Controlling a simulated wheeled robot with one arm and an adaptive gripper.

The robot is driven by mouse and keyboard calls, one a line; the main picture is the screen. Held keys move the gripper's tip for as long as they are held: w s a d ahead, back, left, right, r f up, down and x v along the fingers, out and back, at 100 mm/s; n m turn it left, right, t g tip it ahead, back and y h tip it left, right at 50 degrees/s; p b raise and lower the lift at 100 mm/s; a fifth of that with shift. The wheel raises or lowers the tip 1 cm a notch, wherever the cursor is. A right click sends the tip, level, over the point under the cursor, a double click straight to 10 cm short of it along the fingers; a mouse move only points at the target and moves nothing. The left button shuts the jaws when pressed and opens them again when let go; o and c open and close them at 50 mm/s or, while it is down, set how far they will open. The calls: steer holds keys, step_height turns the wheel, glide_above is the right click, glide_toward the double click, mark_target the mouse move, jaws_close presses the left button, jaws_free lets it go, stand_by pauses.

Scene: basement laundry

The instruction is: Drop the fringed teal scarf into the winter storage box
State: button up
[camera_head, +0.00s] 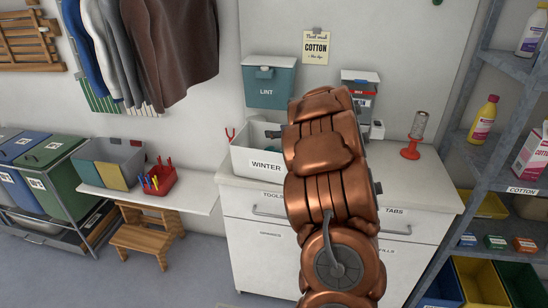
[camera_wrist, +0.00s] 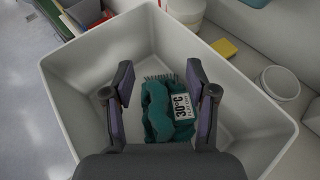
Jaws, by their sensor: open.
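The fringed teal scarf (camera_wrist: 157,112) lies bunched on the floor of a white box, with its pale fringe toward the far side. A white tag reading 30°C sits on its right part. The white box (camera_wrist: 255,125) surrounds it in the wrist view. In the head view the box labelled WINTER (camera_head: 242,160) stands on the left end of the counter. My gripper (camera_wrist: 160,75) is open, its two fingers apart on either side above the scarf, with no contact visible. The near end of the scarf is hidden by my gripper. In the head view my arm hides most of the gripper.
A teal LINT box (camera_head: 270,88) hangs on the wall behind the WINTER box. A red basket (camera_head: 160,181) and a grey bin (camera_head: 133,165) sit on the low shelf at left. Metal shelving (camera_head: 482,130) is at right.

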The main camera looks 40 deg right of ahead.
steer(key=v, duration=1.2)
stand_by(0.5)
